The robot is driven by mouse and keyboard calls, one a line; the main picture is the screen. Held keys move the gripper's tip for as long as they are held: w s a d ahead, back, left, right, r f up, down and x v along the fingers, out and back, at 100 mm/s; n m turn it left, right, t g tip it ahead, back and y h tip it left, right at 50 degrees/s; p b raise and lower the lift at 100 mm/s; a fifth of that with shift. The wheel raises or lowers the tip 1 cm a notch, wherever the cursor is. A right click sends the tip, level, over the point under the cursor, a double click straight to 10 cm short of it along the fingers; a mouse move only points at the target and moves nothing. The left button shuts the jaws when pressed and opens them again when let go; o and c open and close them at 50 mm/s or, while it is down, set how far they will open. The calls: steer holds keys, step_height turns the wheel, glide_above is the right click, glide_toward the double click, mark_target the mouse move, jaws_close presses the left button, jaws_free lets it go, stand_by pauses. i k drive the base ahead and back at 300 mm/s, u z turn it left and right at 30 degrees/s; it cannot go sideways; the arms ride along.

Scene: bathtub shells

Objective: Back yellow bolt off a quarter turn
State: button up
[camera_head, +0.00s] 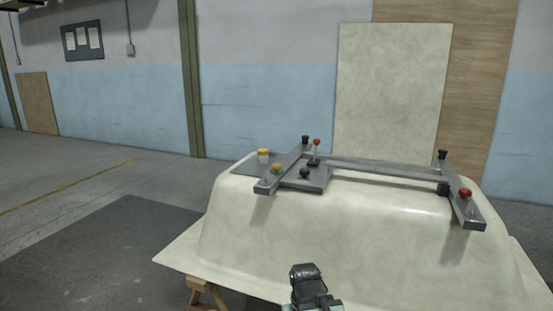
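A yellow bolt head (277,167) sits on the left cross bar (285,172) of a grey metal frame, near the bar's front end. The frame lies on top of an upturned cream tub shell (350,225). My gripper (306,272) shows at the bottom centre, in front of the shell and below the bolt, apart from it. It looks dark and small, and its fingers cannot be made out. No held thing shows.
A white pot with a yellow top (263,157) stands left of the bar. Red knobs (465,192), black knobs (305,139) and a small red-topped upright (317,145) rise from the frame. A wooden trestle (205,292) supports the shell. The floor at left is clear.

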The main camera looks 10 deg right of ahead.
mark_target(278, 167)
steer(key=u, duration=1.1)
steer(key=k, duration=0.7)
steer(key=z, duration=0.95)
steer(key=i, duration=1)
steer(key=u, duration=0.05)
